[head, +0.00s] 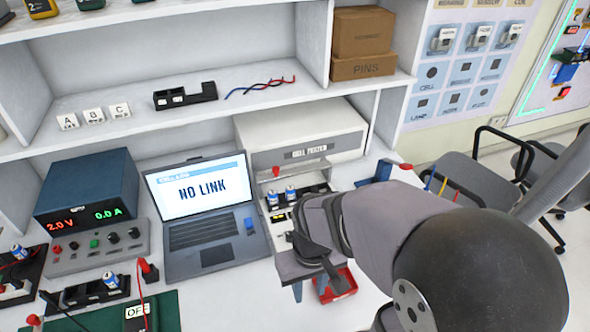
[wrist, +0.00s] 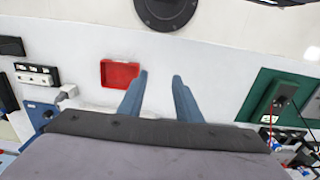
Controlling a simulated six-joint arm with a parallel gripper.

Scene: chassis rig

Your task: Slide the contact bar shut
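The cell tester (head: 345,135) is a white box behind my arm. In front of it is a holder with upright blue-and-white cells (head: 291,193). A pale bar with a red knob (head: 276,171) spans the back of this holder. It may be the contact bar, but I cannot tell for sure or see how far it is slid. My arm hides part of the holder's right side. My gripper (wrist: 161,74) is open and empty in the wrist view, its two blue fingers apart above the white bench. In the head view it is in front of the holder.
A red tray (head: 340,286) lies beside my gripper. The laptop (head: 202,210), reading NO LINK, stands left of the holder. A power supply (head: 88,190) is farther left. A green mat (head: 165,312) with an OFF switch (head: 138,315) lies at the front.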

